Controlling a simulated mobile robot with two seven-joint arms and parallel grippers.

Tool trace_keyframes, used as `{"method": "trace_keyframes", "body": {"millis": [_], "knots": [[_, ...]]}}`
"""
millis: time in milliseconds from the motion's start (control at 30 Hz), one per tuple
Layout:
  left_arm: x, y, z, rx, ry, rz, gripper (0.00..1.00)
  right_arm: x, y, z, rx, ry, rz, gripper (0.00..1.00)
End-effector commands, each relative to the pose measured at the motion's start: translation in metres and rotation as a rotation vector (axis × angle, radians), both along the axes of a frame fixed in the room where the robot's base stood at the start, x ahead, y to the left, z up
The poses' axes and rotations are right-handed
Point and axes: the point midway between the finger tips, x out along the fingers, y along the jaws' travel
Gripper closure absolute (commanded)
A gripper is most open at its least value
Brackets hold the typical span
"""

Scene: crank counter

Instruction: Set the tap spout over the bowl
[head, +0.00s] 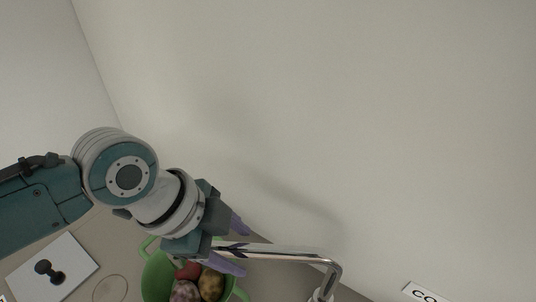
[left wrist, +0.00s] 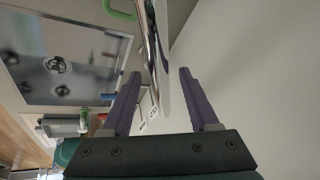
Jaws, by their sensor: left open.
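The chrome tap spout (head: 285,251) runs left from its upright (head: 322,294) near the bottom edge of the head view. Its free end is partly hidden behind my left gripper (head: 243,247). That gripper is open, with one purple finger on each side of the spout. In the left wrist view the spout (left wrist: 153,50) also runs between the spread fingers of the gripper (left wrist: 159,72), and I cannot tell whether it touches them. The green bowl (head: 152,270) is below the gripper in the head view, partly hidden by it. My right gripper is not in view.
The bowl holds a red item (head: 188,271) and potato-like items (head: 211,284). A white plate with a black knob (head: 49,270) lies at lower left. A pale wall rises close behind the spout. A white label (head: 425,293) is at lower right.

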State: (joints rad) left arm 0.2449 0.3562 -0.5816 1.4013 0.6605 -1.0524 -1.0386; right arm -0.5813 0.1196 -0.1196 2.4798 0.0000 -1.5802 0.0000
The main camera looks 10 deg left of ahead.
Motion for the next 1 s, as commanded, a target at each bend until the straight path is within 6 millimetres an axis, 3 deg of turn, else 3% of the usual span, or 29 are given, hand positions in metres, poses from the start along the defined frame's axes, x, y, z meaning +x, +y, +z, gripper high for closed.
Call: {"method": "trace_keyframes", "body": {"millis": [67, 533, 1000], "knots": [[0.0000, 0.0002, 0.0002, 0.000, 0.000, 0.000, 0.46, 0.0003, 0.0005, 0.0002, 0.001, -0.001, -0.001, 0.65], [0.0000, 0.0003, 0.0003, 0.000, 0.000, 0.001, 0.99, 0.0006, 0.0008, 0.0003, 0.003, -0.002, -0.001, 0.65], [0.0000, 0.0003, 0.0003, 0.000, 0.000, 0.001, 1.00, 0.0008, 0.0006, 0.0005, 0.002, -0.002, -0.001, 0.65]]}}
